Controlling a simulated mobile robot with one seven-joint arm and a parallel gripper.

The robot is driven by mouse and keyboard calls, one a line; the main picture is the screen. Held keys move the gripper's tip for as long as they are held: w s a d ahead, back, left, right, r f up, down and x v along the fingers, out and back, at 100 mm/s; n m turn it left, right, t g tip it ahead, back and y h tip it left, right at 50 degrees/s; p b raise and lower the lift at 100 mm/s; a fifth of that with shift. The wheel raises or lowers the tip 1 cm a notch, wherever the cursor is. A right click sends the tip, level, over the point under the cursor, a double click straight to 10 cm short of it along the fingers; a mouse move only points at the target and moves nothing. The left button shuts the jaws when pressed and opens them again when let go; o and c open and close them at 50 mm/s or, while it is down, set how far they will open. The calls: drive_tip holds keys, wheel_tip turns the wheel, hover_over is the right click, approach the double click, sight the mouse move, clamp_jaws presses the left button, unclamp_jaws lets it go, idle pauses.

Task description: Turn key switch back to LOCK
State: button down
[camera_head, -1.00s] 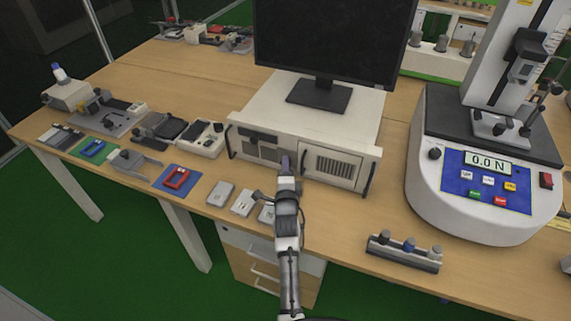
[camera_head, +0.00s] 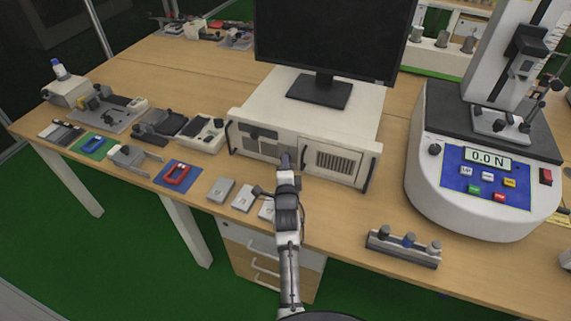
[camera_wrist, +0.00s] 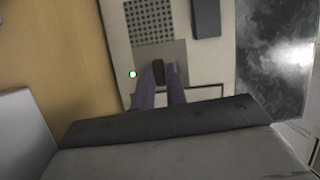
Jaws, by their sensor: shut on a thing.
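The key switch (camera_wrist: 158,68) shows in the wrist view as a small dark upright key on a grey plate (camera_wrist: 177,50) of the white case's front. My gripper (camera_wrist: 160,78) has its two purple fingers on either side of the key and is shut on it. In the head view my gripper (camera_head: 286,161) reaches the front face of the white computer case (camera_head: 290,105), near its middle. The fingers hide the key in the head view. Any LOCK marking is too small or hidden, so I cannot read the key's position.
A green light (camera_wrist: 132,74) is lit beside the key. The case has black handles (camera_head: 369,171) at its front corners, and a monitor (camera_head: 335,40) stands on it. A force tester (camera_head: 480,195) is at right. Small grey boxes (camera_head: 221,190) lie near the wrist.

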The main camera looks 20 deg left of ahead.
drive_tip(key=n, duration=0.2)
drive_tip(key=n+g, duration=0.1)
drive_tip(key=shift+a+r+h, duration=0.15)
drive_tip(key=shift+r+h, duration=0.1)
drive_tip(key=shift+h, duration=0.05)
drive_tip(key=n+g+h, duration=0.1)
drive_tip(key=n, duration=0.2)
drive_tip(key=shift+a+r+n+h, duration=0.1)
drive_tip(key=shift+r+n+h, duration=0.05)
drive_tip(key=shift+n+h, duration=0.25)
drive_tip(key=n+g+h, duration=0.1)
drive_tip(key=n+h, duration=0.1)
drive_tip(key=n, duration=0.1)
drive_tip(key=shift+a, duration=0.1)
drive_tip(key=shift+a+r+n+h, duration=0.15)
drive_tip(key=shift+n+h, duration=0.85)
drive_tip(key=shift+n, duration=0.5)
drive_tip(key=c, duration=1.4)
unclamp_jaws()
drive_tip(key=shift+c, duration=0.2)
